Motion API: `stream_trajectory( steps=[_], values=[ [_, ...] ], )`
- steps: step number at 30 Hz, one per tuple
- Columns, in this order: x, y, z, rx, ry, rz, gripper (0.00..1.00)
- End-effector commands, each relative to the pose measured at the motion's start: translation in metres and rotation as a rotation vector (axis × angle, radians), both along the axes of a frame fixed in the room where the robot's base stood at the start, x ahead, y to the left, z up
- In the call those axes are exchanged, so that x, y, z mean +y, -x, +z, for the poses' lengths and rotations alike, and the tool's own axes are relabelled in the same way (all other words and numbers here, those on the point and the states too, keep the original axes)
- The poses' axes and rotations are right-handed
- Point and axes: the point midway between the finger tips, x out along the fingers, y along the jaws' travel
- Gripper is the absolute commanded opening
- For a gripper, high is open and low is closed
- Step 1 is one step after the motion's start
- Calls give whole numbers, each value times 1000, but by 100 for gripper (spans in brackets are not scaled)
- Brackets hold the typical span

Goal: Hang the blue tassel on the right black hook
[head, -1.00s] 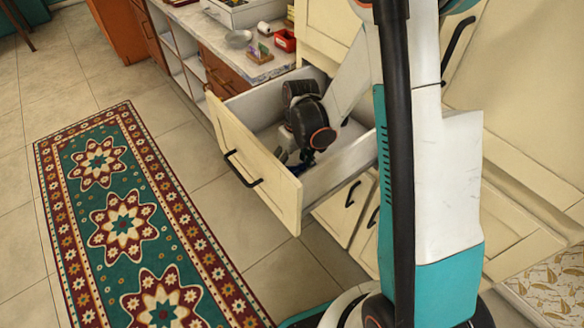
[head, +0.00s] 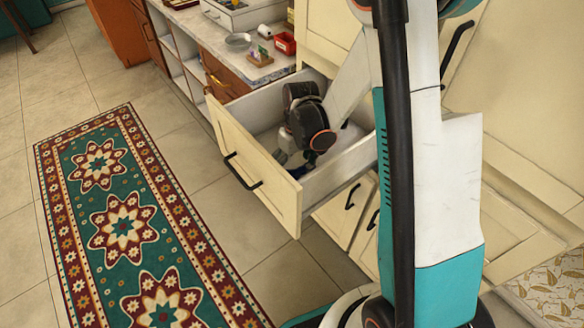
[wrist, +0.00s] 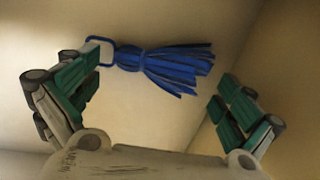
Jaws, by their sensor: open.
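The blue tassel (wrist: 165,65) lies on the pale floor of the open drawer (wrist: 160,110) in the wrist view, its loop at the left and its strands spread to the right. My gripper (wrist: 165,100) is open, with green-padded fingers at the left and right of the picture. The tassel's loop end is close by the left finger; I cannot tell whether they touch. A small patch of blue shows behind the panel. No black hook can be made out.
The drawer's walls stand close around my wrist. A patterned rug (head: 125,220) lies on the open floor at the left.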

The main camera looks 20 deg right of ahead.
Motion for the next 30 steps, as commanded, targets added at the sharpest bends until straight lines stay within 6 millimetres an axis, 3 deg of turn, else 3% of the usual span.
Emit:
stream_trajectory(
  steps=[15, 26, 30],
  values=[
    [-9, -7, 102, 0, 0, -1, 100],
    [-12, -8, 136, -7, 2, -4, 100],
    [-10, 0, 160, -47, 11, -27, 100]
  ],
)
